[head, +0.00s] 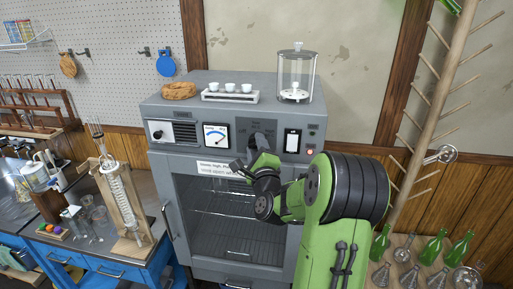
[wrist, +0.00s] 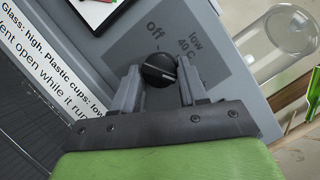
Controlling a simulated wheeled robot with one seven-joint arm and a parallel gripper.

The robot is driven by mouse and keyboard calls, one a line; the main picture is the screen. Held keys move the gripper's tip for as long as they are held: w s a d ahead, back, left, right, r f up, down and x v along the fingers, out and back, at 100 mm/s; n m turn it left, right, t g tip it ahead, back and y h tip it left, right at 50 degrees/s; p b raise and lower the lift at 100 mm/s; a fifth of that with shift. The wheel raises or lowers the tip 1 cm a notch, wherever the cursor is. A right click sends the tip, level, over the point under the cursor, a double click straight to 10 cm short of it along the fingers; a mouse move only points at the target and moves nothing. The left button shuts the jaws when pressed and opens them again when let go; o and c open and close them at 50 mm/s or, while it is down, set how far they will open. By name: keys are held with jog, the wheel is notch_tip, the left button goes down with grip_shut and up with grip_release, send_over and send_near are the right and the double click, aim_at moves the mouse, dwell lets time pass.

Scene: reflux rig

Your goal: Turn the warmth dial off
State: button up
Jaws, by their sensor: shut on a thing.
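The warmth dial is a round black knob (wrist: 159,70) on a dark grey plate, seen in the wrist view. The word "Off" is printed above it and "low 40 C" to its upper right. A pale mark shows on the knob's right side, but its exact setting is hard to read. My gripper (wrist: 158,88) has a finger on each side of the knob and is shut on it. In the head view my gripper (head: 255,158) is at the oven's control panel, and my arm hides much of the dial.
The grey oven (head: 225,265) has a glass door with racks behind it. A power switch (head: 292,141) is right of the dial and a gauge (head: 216,135) is left. A glass jar (head: 296,75), a tray of cups (head: 230,96) and a coiled ring (head: 179,91) stand on top.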

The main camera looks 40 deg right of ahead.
jog(key=shift+n, duration=0.3)
jog(key=n+g, duration=0.2)
jog(key=n, duration=0.3)
jog(key=n+g, duration=0.2)
jog(key=n, duration=0.3)
jog(key=r+n+g+y, duration=0.1)
jog(key=n+g, duration=0.1)
jog(key=n, duration=0.2)
jog(key=shift+w+a+r+n, duration=0.1)
jog(key=shift+w+a+n, duration=0.1)
jog(key=shift+n, duration=0.2)
jog(key=n+g, duration=0.2)
jog(key=n, duration=0.1)
jog(key=shift+w+a+n+g+h+b, duration=0.1)
jog(key=shift+w+n+g+h+b, duration=0.05)
jog(key=shift+n+g+h+b, duration=0.2)
jog(key=o, duration=1)
jog(key=shift+o, duration=0.2)
